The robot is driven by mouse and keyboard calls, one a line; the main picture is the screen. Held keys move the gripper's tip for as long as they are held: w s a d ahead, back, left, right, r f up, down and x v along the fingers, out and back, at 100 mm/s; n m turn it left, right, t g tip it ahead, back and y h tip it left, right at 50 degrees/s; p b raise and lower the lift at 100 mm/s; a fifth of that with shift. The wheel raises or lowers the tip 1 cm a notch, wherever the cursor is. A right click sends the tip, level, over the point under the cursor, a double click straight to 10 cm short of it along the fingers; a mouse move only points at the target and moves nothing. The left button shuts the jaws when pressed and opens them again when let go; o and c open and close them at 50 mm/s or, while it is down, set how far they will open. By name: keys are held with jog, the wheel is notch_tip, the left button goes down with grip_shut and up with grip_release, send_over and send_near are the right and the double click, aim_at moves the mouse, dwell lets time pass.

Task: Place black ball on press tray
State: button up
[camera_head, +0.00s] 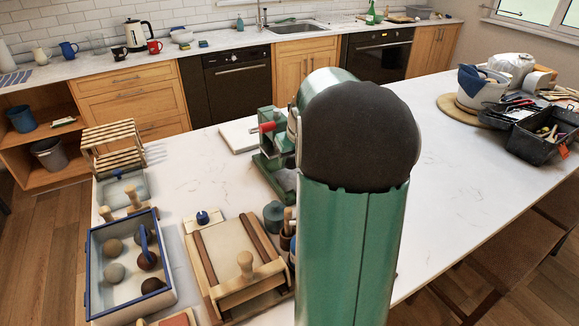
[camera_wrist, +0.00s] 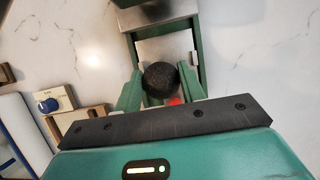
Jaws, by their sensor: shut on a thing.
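The black ball (camera_wrist: 160,77) is held between the two green fingers of my gripper (camera_wrist: 159,86) in the wrist view. Behind it lies the pale press tray (camera_wrist: 177,45), framed by the green press. The ball overlaps the tray's near part in this view; I cannot tell whether it touches the tray. In the head view the green press (camera_head: 268,177) with a red part stands on the counter, partly hidden behind my arm. My gripper and the black ball are hidden there.
A blue-rimmed box (camera_head: 103,290) with several clay balls is at the front left. A wooden slab board (camera_head: 220,240) lies beside it. A wooden rack (camera_head: 110,143) stands behind. A dark tool tray (camera_head: 540,140) is far right.

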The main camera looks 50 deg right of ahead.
aim_at(292, 177)
jog(key=shift+w+d+f, duration=0.4)
jog(key=shift+d+f, duration=0.05)
jog(key=shift+f, duration=0.25)
jog(key=shift+w+d+f, duration=0.1)
jog(key=shift+f, duration=0.8)
jog(key=shift+w+d+f, duration=0.1)
jog(key=shift+f, duration=0.8)
jog(key=shift+f, duration=0.15)
jog(key=o, duration=0.7)
